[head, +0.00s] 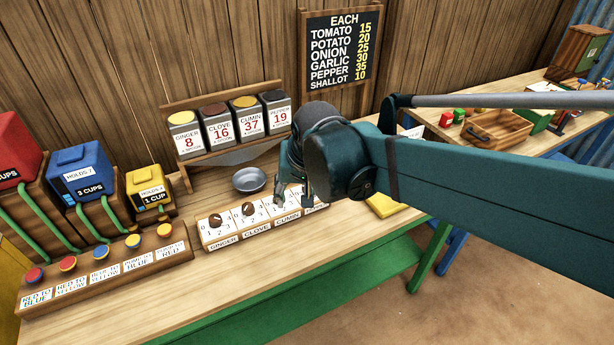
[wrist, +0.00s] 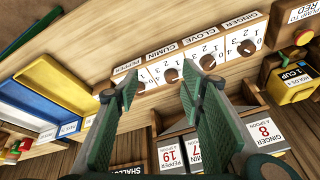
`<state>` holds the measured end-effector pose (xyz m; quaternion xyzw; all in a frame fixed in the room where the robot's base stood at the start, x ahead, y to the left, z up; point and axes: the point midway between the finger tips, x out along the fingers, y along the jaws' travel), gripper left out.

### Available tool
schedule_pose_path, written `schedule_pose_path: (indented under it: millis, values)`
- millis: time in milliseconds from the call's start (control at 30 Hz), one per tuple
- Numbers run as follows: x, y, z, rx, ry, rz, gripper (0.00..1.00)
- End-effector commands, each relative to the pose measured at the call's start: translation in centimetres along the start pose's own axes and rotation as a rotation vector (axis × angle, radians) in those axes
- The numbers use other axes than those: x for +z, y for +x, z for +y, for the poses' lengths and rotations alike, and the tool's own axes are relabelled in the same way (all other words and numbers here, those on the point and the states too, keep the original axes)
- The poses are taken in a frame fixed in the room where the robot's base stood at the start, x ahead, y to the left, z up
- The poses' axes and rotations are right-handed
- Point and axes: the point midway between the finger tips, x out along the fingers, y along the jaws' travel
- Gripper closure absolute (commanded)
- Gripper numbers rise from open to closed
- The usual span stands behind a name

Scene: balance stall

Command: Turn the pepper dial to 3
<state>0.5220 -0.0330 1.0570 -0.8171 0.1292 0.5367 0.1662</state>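The dial panel (head: 205,243) stands on the bench. Its ginger dial (head: 215,220) and clove dial (head: 248,208) show in the head view; my gripper (head: 293,198) hides most of the cumin and pepper dials. In the wrist view the pepper dial (wrist: 138,88) sits at the left end of the row, beside the cumin dial (wrist: 171,75). My gripper (wrist: 152,80) is open, with its green-padded fingers spread wide above the panel and both these dials showing between them. It holds nothing. I cannot read which number the pepper dial points at.
A metal bowl (head: 249,179) stands behind the panel, below the spice rack (head: 228,152). A board with push buttons (head: 102,252) is at the left, below coloured cup dispensers (head: 80,168). A yellow tray (head: 385,205) lies to the right. A price board (head: 341,47) hangs behind.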

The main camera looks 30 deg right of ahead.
Motion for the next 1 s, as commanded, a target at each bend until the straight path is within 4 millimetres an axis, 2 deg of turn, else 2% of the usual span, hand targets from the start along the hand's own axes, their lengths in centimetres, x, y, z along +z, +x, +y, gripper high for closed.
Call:
schedule_pose_path:
  millis: [100,467,1000]
  values:
    - [-1.6,-0.2,-0.1,0.015,0.056,-0.024,0.61]
    - [-5.5,0.6,0.0,0.067,0.226,-0.097,0.61]
    - [-10.4,3.1,0.9,0.164,0.484,-0.194,0.61]
